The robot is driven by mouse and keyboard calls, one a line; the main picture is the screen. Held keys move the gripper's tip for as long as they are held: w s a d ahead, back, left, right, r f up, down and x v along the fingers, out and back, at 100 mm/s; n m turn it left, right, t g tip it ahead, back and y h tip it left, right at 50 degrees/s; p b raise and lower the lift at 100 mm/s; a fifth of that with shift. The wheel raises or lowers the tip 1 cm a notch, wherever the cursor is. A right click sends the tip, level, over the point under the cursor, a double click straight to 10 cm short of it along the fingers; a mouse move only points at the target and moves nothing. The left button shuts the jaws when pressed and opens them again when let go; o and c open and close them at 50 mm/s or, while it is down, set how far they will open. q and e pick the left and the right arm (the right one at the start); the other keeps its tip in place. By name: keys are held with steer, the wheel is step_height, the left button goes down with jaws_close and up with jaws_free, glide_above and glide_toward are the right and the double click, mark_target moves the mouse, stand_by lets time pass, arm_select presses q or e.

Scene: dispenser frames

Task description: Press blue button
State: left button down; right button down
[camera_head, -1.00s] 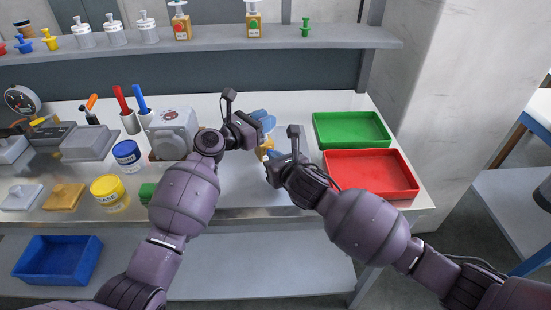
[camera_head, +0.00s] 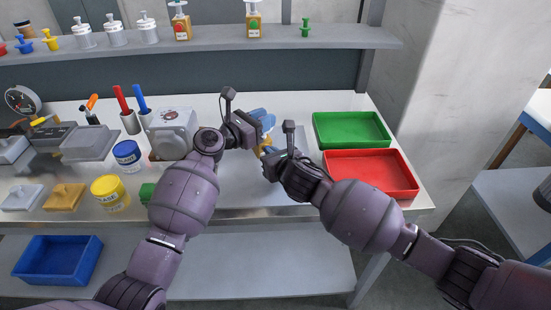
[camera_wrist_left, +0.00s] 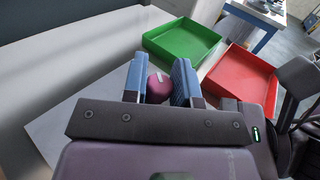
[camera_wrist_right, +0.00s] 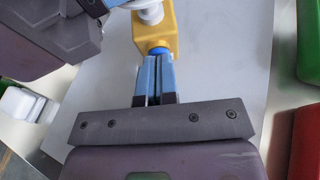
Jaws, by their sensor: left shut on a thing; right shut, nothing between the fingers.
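A yellow dispenser body (camera_wrist_right: 155,28) with a white upper part (camera_wrist_right: 151,12) shows in the right wrist view. Its blue button (camera_wrist_right: 158,51) faces my right gripper (camera_wrist_right: 155,64). In the head view the yellow dispenser (camera_head: 264,150) is a small patch between my two grippers, mostly hidden. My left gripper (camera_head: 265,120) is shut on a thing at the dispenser. In the left wrist view a maroon rounded part with a white mark (camera_wrist_left: 158,87) shows between its fingers (camera_wrist_left: 160,80). My right gripper's fingers are shut and empty. Their tips are at the button; I cannot tell if they touch.
A green tray (camera_head: 318,133) and a red tray (camera_head: 410,192) sit right of my grippers. A white box-shaped device (camera_head: 172,128), a blue-lidded jar (camera_head: 127,152) and a yellow-lidded jar (camera_head: 107,188) stand at the left.

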arm_select(q)
steer(key=shift+s+d+f, duration=0.15)
steer(key=shift+f, duration=0.2)
arm_select(e)
steer(key=shift+r, duration=0.15)
steer(key=shift+s+d, duration=0.2)
steer(key=shift+s, duration=0.15)
arm_select(q)
steer(key=shift+f, duration=0.3)
arm_select(e)
steer(key=v, duration=0.4)
steer(key=f+v, duration=0.1)
steer(key=v, duration=0.8)
steer(key=shift+s+f, duration=0.25)
arm_select(q)
steer(key=c, duration=0.8)
jaws_free()
arm_select(e)
steer(key=shift+d, duration=0.1)
arm_select(q)
steer(key=shift+r, duration=0.1)
steer(key=shift+a, duration=0.2)
steer(key=shift+s+a, duration=0.2)
steer(key=shift+a, duration=0.1)
steer(key=v, duration=1.1)
steer(key=shift+s, duration=0.1)
